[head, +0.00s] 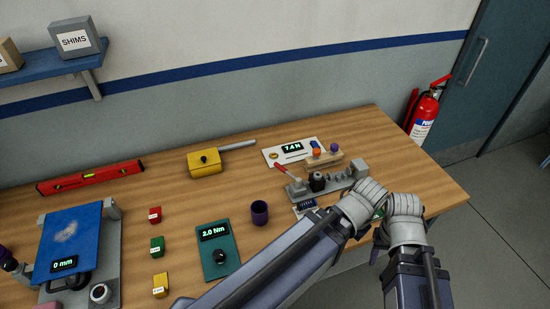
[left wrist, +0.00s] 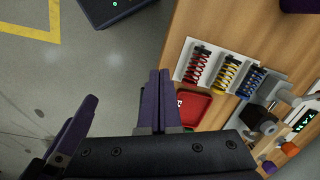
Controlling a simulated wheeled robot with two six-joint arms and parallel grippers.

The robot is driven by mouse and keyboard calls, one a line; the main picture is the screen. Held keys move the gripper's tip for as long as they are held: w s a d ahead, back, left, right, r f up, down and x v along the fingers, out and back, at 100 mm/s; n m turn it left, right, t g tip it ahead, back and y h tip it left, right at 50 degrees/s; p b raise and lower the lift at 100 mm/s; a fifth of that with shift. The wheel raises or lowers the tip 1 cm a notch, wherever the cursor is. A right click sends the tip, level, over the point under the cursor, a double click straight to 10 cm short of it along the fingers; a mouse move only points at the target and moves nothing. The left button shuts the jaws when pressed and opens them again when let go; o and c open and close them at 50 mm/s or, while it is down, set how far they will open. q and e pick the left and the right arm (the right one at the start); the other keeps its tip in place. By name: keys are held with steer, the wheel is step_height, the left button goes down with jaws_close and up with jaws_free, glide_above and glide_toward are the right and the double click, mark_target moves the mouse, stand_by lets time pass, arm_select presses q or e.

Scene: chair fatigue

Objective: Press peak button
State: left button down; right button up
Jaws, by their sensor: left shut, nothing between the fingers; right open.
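A white panel (head: 270,158) with a 7.4 N readout (head: 292,148) lies at the back right of the bench. It carries a small round yellow part (head: 274,155); I cannot read any label that marks the peak button. The readout also shows at the right edge of the left wrist view (left wrist: 306,118). My left gripper (left wrist: 160,78) is shut and empty in the left wrist view, left of a red tray (left wrist: 193,107) and apart from the panel. In the head view its fingers are hidden by my arms. My right gripper (head: 379,246) is open, low at the bench's right side, partly hidden.
A grey fixture (head: 345,178) with a red lever (head: 284,170) stands in front of the panel. A wooden holder (head: 324,160) with orange and purple knobs is beside it. A white rack (left wrist: 216,52) holds coloured springs. A purple cup (head: 260,213) stands left.

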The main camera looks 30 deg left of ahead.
arm_select(q)
steer(key=shift+w, duration=0.1)
steer(key=shift+n+t+y, duration=0.4)
steer(key=shift+n+t, duration=0.3)
steer(key=shift+n, duration=0.1)
steer(key=w+a, duration=0.1)
steer(key=w, duration=0.1)
steer(key=w+a, duration=0.2)
steer(key=w, duration=0.1)
steer(key=w+a, duration=0.2)
steer(key=shift+w+a+f, duration=0.1)
steer(key=shift+w, duration=0.2)
steer(key=w+a+n+t+y+b, duration=0.1)
steer(key=w+a+n+t, duration=0.1)
steer(key=w+a, duration=0.6)
step_height(320, 180, up, 5)
steer(key=n+t+y, duration=0.2)
steer(key=y, duration=0.3)
glide_above(274, 157)
steer(key=shift+b, duration=0.45)
steer(key=shift+f, duration=0.15)
step_height(274, 157, down, 9)
steer(key=b, duration=0.9)
steer(key=shift+f+b, duration=0.25)
steer(key=shift+b, duration=0.1)
